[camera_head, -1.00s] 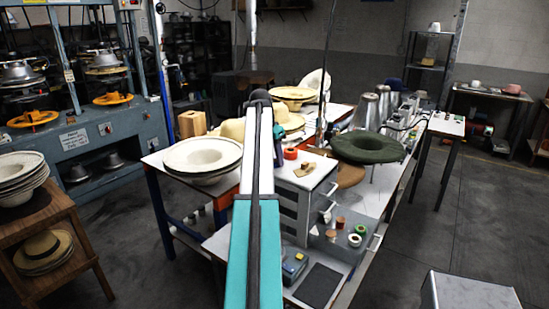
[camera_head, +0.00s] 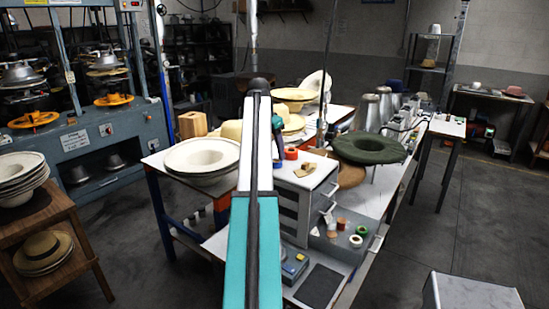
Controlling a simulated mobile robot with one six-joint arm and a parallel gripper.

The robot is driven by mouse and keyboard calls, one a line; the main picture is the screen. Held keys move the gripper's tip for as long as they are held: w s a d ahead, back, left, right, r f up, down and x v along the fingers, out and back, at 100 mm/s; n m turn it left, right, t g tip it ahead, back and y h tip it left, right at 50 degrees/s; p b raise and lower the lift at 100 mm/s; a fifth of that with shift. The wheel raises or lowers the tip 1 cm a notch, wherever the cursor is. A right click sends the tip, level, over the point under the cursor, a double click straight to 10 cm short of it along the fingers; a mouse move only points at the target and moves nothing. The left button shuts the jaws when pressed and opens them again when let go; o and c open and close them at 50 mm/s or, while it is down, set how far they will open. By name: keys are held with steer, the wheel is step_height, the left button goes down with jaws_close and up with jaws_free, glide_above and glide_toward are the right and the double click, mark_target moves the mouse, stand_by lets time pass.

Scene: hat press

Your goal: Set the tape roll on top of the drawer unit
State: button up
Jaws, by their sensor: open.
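The grey drawer unit (camera_head: 296,212) stands on the worktable, just right of my arm. Its top carries an orange-red round item (camera_head: 291,154) and small tan blocks (camera_head: 305,169). A lower drawer (camera_head: 330,247) is pulled out. In it lie a ring-shaped roll with a white centre and green rim (camera_head: 355,240), a similar roll (camera_head: 361,230) and an orange-brown spool (camera_head: 341,223). I cannot tell for sure which is the tape roll. My arm reaches forward over the table, left of the unit. My gripper is not visible, hidden beyond the arm.
A green hat (camera_head: 369,147) is right of the unit, and pale hats (camera_head: 202,155) are left of my arm. A yellow-and-blue device (camera_head: 294,267) and a dark mat (camera_head: 318,286) lie in front. A pale block (camera_head: 469,291) stands at lower right. Open floor lies to the right.

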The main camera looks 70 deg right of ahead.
steer(key=s+b+v, duration=0.1)
steer(key=v, duration=0.7)
steer(key=shift+w, duration=0.45)
steer(key=shift+w, duration=0.1)
